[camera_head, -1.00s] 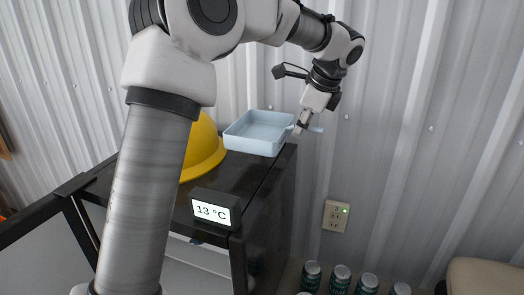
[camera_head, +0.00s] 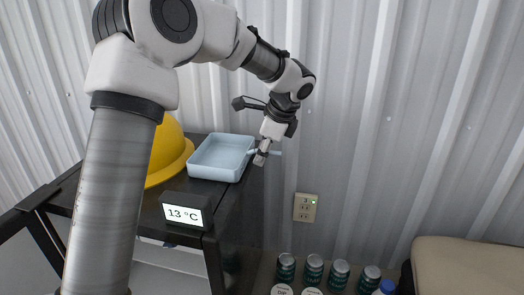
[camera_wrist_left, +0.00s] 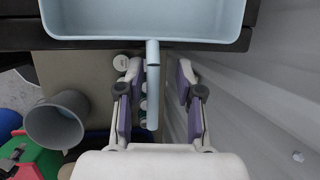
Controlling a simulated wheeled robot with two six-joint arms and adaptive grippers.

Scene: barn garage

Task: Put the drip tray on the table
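The drip tray (camera_head: 222,157) is a light blue, shallow rectangular pan with a straight handle. It sits on the black top of a cabinet, its handle sticking out past the right edge. In the left wrist view, the tray (camera_wrist_left: 150,22) fills the top and its handle points down between my fingers. My left gripper (camera_head: 262,157) is at the handle. In the wrist view the left gripper (camera_wrist_left: 158,90) is open, one finger on each side of the handle, with gaps showing on both sides. My right gripper is not in view.
A yellow hard hat (camera_head: 168,155) and a 13 °C display (camera_head: 186,213) stand on the cabinet top (camera_head: 218,188). A corrugated wall (camera_head: 360,120) with an outlet (camera_head: 305,207) is close behind. Several cans (camera_head: 313,268) and a beige padded surface (camera_head: 465,268) are lower right.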

